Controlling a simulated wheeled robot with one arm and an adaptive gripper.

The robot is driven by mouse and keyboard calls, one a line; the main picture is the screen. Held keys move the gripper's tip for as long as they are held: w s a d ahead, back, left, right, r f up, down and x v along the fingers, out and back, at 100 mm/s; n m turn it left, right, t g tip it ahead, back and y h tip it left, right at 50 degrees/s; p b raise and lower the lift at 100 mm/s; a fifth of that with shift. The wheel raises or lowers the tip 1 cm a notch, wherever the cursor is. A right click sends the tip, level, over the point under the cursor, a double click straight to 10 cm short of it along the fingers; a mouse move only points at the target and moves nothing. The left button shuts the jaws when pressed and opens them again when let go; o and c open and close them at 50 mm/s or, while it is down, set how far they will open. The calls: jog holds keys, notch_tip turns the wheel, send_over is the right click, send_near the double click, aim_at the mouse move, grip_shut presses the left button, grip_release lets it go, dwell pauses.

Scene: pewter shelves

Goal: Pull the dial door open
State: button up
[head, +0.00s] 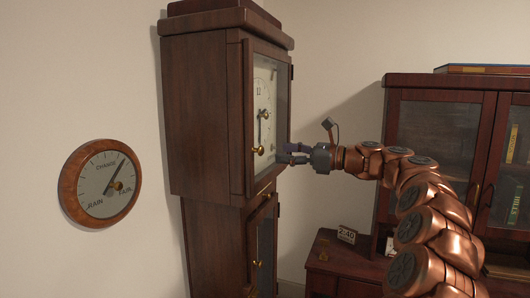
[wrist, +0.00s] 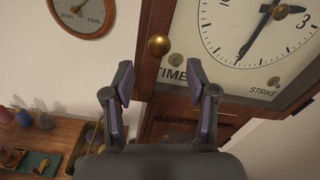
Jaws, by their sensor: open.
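The dial door (head: 249,115) is the wood-framed glazed door over the white clock dial (head: 264,95). It looks shut against the case. Its round brass knob (head: 258,151) sits low on the left side of the frame. In the wrist view the knob (wrist: 159,45) shows just beyond the fingertips and about midway between them. My gripper (head: 289,153) is at knob height, to the right of the knob in the head view. In the wrist view my gripper (wrist: 160,82) is open and empty, its two fingers spread. Whether a fingertip touches the knob I cannot tell.
Below is the clock's lower case door (head: 265,245) with its own knob. A round barometer (head: 100,183) hangs on the wall at left. A glazed cabinet (head: 395,82) and a desk clock (head: 346,234) stand at right. A wooden bench (wrist: 60,135) with small vessels shows lower left.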

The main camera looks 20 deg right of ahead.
aim_at(263, 151)
jog(key=x, duration=0.6)
jog(key=shift+w+a+p, duration=0.25)
jog(key=shift+p, duration=0.15)
grip_shut()
